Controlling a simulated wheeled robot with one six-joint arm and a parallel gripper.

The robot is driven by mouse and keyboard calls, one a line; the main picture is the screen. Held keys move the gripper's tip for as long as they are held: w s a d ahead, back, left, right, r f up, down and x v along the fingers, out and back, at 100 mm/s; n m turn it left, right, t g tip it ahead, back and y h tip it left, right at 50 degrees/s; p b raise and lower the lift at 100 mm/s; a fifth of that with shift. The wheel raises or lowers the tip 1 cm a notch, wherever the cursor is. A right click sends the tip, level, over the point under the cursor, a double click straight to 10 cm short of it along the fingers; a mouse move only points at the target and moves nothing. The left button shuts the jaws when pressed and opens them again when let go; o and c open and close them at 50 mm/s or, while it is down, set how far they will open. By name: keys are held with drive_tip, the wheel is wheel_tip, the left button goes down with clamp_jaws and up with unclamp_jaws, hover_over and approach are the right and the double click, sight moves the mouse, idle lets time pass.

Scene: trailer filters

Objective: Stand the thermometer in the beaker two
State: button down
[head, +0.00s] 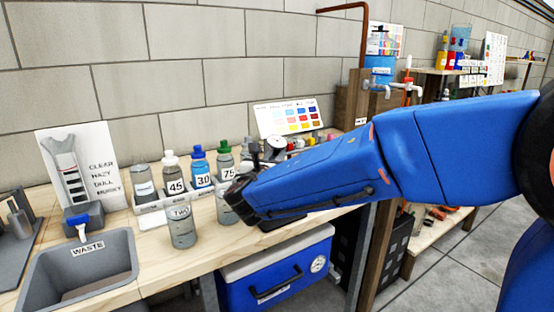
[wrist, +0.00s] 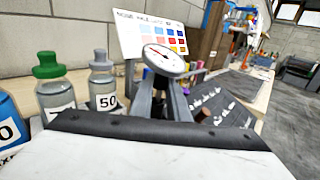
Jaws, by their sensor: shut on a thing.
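The thermometer has a round white dial with a red needle; the dial (wrist: 163,60) shows just beyond my fingertips in the wrist view and also in the head view (head: 276,144). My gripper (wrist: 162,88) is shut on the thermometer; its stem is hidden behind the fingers. Beaker two (head: 182,228), a clear vessel with a TWO label, stands upright on the bench in front of the bottle rack, left of my gripper in the head view. I see nothing standing in it.
Bottles labelled 45 (head: 174,177), 30 (head: 201,170) and 75 (head: 226,165) stand in a white rack behind beaker two. Another clear vessel (head: 226,208) stands beside my gripper. A grey waste basin (head: 77,272) is at left. A colour chart (head: 289,116) stands behind.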

drive_tip(key=shift+r, duration=5.1)
